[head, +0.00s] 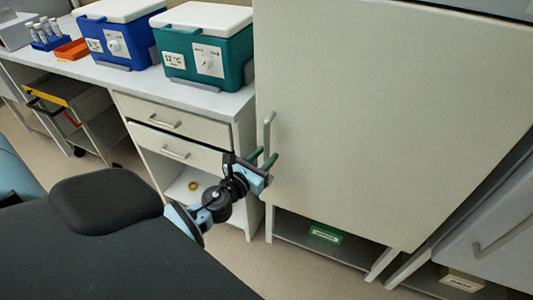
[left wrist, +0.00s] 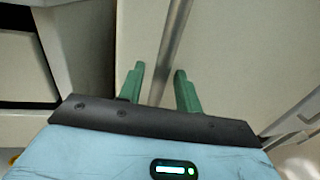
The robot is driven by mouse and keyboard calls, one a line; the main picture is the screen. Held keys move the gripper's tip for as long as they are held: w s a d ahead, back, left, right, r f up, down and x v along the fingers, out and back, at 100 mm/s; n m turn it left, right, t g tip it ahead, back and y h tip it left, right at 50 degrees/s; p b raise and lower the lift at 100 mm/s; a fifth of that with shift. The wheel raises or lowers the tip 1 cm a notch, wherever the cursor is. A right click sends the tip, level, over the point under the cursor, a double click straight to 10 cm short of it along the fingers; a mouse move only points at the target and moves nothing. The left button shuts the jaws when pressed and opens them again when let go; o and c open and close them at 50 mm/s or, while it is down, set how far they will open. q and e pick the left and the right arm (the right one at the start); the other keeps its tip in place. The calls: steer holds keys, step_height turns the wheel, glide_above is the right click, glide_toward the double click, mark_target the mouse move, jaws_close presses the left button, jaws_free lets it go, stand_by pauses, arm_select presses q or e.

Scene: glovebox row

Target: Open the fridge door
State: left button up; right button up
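The fridge door (head: 390,110) is a large pale panel on the right of the head view, and it looks shut. Its grey vertical bar handle (head: 268,132) is on the door's left edge. My left gripper (head: 264,160) is open at the handle's lower part. In the left wrist view the handle (left wrist: 176,45) runs down between the two green fingers of the gripper (left wrist: 160,85). The fingers stand apart with a gap on either side of the bar. I cannot tell how deep the bar sits between them. My right gripper is in neither view.
Left of the fridge, a white counter (head: 215,97) with drawers holds a teal cooler (head: 232,55), a blue cooler (head: 115,42) and an orange tray (head: 72,49). A green box (head: 325,233) lies on the shelf under the fridge. A grey cabinet (head: 495,235) stands at the right.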

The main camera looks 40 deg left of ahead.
arm_select(q)
steer(key=shift+w, duration=0.65)
steer(key=shift+c, duration=0.4)
jaws_close()
